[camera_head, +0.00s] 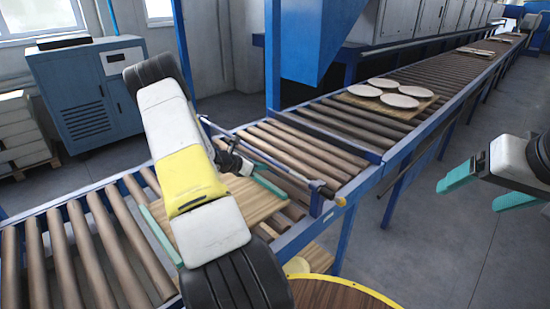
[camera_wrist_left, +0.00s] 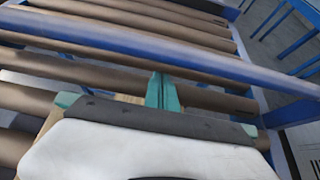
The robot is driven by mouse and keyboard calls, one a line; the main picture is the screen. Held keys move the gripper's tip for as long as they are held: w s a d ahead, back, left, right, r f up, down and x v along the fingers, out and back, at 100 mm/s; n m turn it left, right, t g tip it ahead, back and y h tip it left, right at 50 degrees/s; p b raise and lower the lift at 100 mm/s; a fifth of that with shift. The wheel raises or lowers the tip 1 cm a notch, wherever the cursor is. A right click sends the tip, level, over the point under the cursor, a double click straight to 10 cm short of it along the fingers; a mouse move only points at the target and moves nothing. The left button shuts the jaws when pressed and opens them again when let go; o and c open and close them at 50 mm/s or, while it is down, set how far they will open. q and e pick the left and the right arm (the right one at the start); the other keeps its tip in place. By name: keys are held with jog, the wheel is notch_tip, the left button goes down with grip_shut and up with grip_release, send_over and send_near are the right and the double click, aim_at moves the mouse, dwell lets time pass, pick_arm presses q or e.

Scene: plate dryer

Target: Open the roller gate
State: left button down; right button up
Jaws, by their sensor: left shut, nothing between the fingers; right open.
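The roller conveyor (camera_head: 300,150) runs diagonally through the head view. A thin blue-grey bar (camera_head: 290,172) with a yellowish end crosses it near my left arm, and a thicker blue crossbar (camera_head: 325,137) lies farther along. I cannot tell which part is the roller gate. In the left wrist view, a blue beam (camera_wrist_left: 170,50) runs across the rollers. My left gripper (camera_wrist_left: 163,90) is shut and empty, its teal fingertips just below that beam; contact is unclear. My right gripper (camera_head: 485,192) is open and empty, right of the conveyor.
Several plates (camera_head: 400,100) rest on another board beyond the crossbar. A blue cabinet (camera_head: 85,95) stands at back left. The floor (camera_head: 465,240) at right is clear.

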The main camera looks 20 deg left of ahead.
pick_arm(q)
jog(key=shift+x, duration=1.9)
jog(key=shift+d, duration=0.1)
